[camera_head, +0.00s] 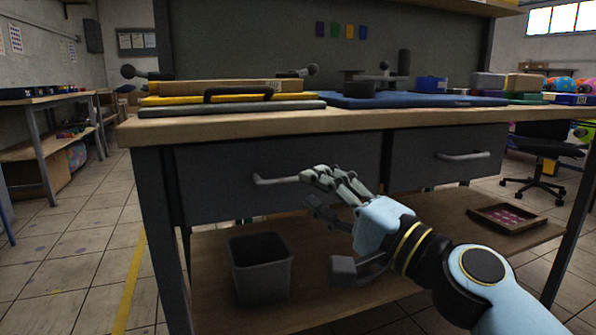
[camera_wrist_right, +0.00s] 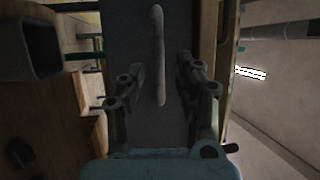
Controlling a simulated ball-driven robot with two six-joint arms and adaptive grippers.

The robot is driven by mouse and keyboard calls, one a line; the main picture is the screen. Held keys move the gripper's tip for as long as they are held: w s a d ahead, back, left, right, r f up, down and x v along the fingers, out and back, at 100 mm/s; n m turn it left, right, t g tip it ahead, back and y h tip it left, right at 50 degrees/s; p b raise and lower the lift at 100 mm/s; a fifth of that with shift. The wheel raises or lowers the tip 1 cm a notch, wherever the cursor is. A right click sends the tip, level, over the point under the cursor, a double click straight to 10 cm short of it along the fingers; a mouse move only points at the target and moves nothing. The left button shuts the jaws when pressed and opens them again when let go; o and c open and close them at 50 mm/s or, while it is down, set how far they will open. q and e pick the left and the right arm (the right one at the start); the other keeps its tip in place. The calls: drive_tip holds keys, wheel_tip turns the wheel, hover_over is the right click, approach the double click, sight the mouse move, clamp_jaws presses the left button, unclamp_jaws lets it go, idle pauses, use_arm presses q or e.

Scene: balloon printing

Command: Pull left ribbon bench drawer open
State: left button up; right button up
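The left drawer (camera_head: 225,190) is a dark grey front under the wooden bench top and looks shut. Its pale bar handle (camera_head: 272,181) shows at its left end, and the rest is behind my fingers. My right gripper (camera_head: 312,190) is in front of the drawer at the handle, coming from the lower right. In the right wrist view the handle (camera_wrist_right: 159,45) lies lengthwise between the two spread fingers of the gripper (camera_wrist_right: 160,72), with a gap on both sides. The right gripper is open and holds nothing. My left gripper is not in view.
The right drawer (camera_head: 440,158) with its own handle is beside it. A grey bin (camera_head: 261,268) and a wooden tray (camera_head: 507,218) stand on the lower shelf (camera_head: 330,275). The bench top (camera_head: 330,122) overhangs the drawers. Open tiled floor lies to the left.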

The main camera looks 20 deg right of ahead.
sight(264, 150)
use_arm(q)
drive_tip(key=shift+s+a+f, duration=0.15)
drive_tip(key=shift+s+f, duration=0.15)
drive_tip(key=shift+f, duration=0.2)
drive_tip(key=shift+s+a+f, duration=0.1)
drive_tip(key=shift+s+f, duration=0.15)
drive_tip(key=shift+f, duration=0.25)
use_arm(e)
drive_tip(key=shift+x, duration=2.4)
drive_tip(key=shift+f, duration=0.1)
drive_tip(key=shift+c, duration=0.4)
clamp_jaws()
